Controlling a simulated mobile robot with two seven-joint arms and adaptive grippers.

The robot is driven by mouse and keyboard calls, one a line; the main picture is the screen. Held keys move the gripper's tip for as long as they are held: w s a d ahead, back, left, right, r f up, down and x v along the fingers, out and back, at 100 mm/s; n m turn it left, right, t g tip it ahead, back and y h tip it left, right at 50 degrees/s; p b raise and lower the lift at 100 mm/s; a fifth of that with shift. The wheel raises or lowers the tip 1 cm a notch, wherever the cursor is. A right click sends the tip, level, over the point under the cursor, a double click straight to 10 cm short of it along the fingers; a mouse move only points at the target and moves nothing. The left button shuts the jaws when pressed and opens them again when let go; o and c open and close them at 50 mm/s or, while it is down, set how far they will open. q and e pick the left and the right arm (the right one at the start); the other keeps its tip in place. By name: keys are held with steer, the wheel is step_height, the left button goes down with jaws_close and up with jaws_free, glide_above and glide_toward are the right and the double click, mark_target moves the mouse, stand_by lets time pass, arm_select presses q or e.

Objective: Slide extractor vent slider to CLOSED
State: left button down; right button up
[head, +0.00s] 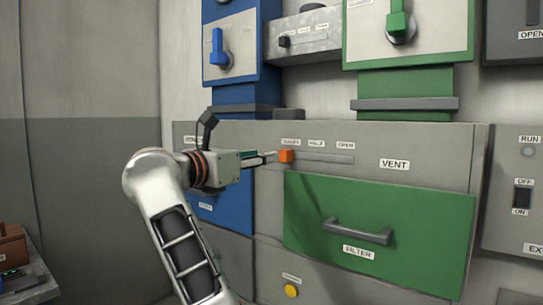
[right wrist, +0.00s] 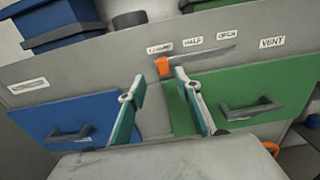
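The vent slider's orange knob (head: 286,155) sits at the left end of its horizontal slot (head: 325,159), below the leftmost label, which appears to read CLOSED (head: 290,142). HALF and OPEN labels follow to the right, then a VENT label. My right gripper (head: 268,157) is just left of the knob in the head view. In the right wrist view its two fingers (right wrist: 159,78) are apart, with the orange knob (right wrist: 163,66) just beyond and between the tips. I see nothing held; whether a finger touches the knob is unclear. My left gripper is not in view.
Below the slot is a green FILTER drawer (head: 410,224) with a grey protruding handle (head: 357,232). A blue drawer (head: 226,212) is partly behind my arm. Above stand a blue unit (head: 242,92) and a green unit (head: 404,80). A switch panel (head: 517,190) is at right.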

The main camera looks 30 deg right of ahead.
steer(key=v, duration=0.3)
steer(key=shift+a, duration=0.15)
stand_by(0.4)
